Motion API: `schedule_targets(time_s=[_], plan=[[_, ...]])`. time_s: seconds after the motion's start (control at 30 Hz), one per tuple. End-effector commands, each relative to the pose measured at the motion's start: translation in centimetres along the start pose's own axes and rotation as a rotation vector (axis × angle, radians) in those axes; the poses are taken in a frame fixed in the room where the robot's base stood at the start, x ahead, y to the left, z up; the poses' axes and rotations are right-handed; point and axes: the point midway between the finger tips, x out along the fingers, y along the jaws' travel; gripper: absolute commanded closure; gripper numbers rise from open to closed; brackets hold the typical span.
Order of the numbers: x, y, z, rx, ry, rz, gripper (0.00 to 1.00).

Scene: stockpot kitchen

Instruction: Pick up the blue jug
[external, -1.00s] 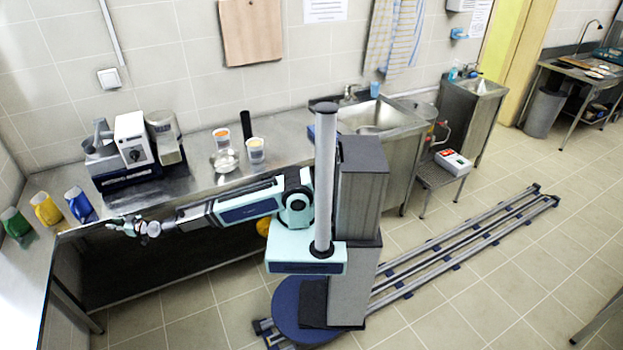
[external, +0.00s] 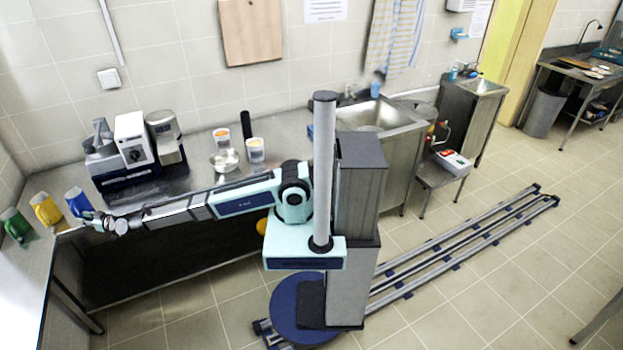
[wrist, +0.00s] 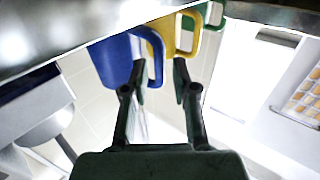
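The blue jug (external: 76,201) stands at the left end of the steel counter, and its handle faces my gripper. My gripper (external: 92,219) is right beside the jug on its right side in the external view. In the wrist view the blue jug (wrist: 112,58) appears upside down, and its handle lies between the fingers of my gripper (wrist: 158,76). The fingers are spread apart, with the left fingertip close to the jug body. I cannot tell whether either finger touches the jug.
A yellow jug (external: 46,210) and a green jug (external: 16,224) stand left of the blue one. A grey-and-white machine (external: 133,140) stands behind to the right. A metal bowl (external: 224,160) and tubs are farther right. The counter's front edge runs beneath my arm.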

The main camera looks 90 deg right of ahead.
Motion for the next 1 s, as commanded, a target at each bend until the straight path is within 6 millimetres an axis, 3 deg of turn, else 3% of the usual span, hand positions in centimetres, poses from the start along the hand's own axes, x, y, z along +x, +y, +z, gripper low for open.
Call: schedule_targets(time_s=[0.17, 0.43, 0.73, 0.83, 1.0], plan=[[1.2, 0.0, -0.4, 0.001, 0.000, 0.001, 0.72], [4.8, 0.1, -0.8, 0.000, 0.000, 0.001, 0.72], [5.2, 0.1, -0.7, 0.001, 0.000, 0.001, 0.72], [5.2, 0.1, -0.7, 0.001, 0.000, 0.001, 1.00], [5.2, 0.1, -0.7, 0.000, 0.001, 0.001, 1.00]])
